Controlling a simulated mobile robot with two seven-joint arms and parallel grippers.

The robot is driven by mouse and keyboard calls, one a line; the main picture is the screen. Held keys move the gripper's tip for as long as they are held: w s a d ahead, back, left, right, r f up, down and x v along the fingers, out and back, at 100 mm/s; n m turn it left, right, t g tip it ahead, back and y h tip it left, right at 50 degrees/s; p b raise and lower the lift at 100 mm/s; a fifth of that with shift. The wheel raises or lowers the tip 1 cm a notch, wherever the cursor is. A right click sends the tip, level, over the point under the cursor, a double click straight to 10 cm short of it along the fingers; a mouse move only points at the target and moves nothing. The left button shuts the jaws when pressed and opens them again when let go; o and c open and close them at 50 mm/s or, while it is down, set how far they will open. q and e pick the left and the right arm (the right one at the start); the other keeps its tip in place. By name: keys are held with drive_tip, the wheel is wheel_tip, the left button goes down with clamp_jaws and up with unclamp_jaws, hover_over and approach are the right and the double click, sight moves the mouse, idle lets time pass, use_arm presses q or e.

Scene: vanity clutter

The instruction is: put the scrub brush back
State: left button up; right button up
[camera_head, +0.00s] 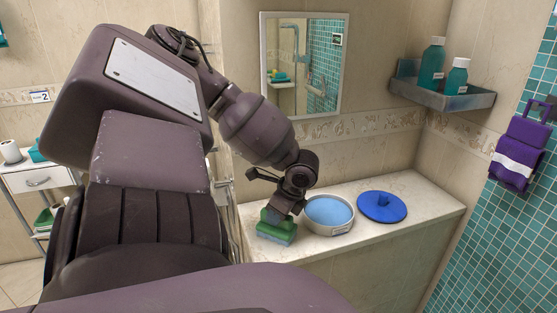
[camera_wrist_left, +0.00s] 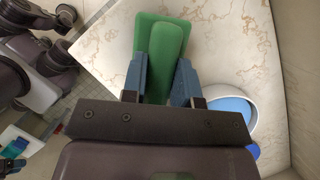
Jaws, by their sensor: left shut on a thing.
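The green scrub brush (camera_head: 275,232) is at the left end of the marble counter (camera_head: 410,208). My left gripper (camera_head: 282,211) reaches down on it from above. In the left wrist view, the two blue-grey fingers close on both sides of the raised green handle of the brush (camera_wrist_left: 165,48). The brush lies flat side down, on or just above the counter; I cannot tell which. My right gripper is not in view.
A round white container (camera_head: 329,214) with light blue contents stands just right of the brush. A mirror (camera_head: 304,66) and a shelf (camera_head: 440,92) with two teal bottles are on the walls. The counter's right end is clear.

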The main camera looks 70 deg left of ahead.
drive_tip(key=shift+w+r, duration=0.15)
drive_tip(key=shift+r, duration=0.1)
use_arm(q)
drive_tip(key=o, duration=0.4)
drive_tip(key=shift+f, duration=0.1)
drive_tip(key=o, duration=0.4)
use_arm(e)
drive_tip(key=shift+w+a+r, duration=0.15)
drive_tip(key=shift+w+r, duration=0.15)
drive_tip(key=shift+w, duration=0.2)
use_arm(q)
drive_tip(key=shift+o, duration=0.2)
drive_tip(key=shift+w+r, duration=0.15)
drive_tip(key=shift+r, duration=0.4)
drive_tip(key=p+v, duration=0.2)
drive_tip(key=v, duration=0.8)
drive_tip(key=shift+p, duration=0.4)
drive_tip(key=shift+w+d+r, duration=0.1)
drive_tip(key=shift+d+r, duration=0.15)
drive_tip(key=shift+r, duration=0.3)
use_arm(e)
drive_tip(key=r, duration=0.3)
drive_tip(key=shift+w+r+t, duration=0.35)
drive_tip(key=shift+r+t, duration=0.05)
